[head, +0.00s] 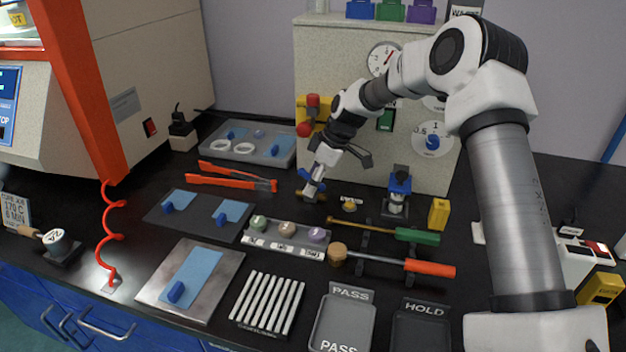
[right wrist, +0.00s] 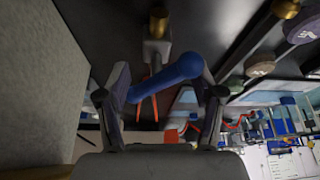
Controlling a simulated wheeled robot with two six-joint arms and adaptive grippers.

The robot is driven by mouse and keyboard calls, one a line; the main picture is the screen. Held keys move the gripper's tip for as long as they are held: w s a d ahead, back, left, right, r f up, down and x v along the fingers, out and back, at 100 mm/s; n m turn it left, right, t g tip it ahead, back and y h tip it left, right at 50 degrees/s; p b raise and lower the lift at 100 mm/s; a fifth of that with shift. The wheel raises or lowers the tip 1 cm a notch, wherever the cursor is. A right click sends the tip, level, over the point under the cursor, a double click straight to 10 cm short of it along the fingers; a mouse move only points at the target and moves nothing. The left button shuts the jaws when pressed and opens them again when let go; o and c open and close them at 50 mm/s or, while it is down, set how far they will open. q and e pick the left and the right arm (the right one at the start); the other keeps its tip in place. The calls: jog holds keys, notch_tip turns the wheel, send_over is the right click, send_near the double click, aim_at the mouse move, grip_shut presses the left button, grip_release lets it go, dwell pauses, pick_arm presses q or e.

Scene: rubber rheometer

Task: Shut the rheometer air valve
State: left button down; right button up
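The air valve is low at the front of the beige cabinet. It has a blue lever handle (head: 308,178) and a grey body with a brass end (head: 309,195). In the right wrist view the blue handle (right wrist: 165,80) lies slantwise across the gap between my fingers, and the grey body (right wrist: 156,48) with its brass tip is beyond it. My right gripper (head: 332,160) is at the valve from above, its fingers (right wrist: 163,88) spread wide on either side of the handle. Whether the fingers touch the handle is not clear. My left gripper is not in view.
The beige cabinet (head: 450,165) carries gauges and a yellow fitting with red knobs (head: 312,112). Orange tongs (head: 235,178) lie left of the valve. A grey tray (head: 285,160), sample-pot rack (head: 262,243), small blue-topped stand (head: 398,190) and long-handled tools (head: 405,235) crowd the black bench.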

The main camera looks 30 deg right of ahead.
grip_shut()
jog(key=shift+f, duration=0.1)
jog(key=shift+s+f, duration=0.1)
jog(key=shift+f, duration=0.1)
dwell(1.0)
jog(key=shift+o, duration=1.6)
grip_release()
jog(key=shift+a+r, duration=0.1)
jog(key=shift+r, duration=0.1)
jog(key=shift+d+r, duration=0.2)
jog(key=shift+r, duration=0.2)
jog(key=v, duration=1.1)
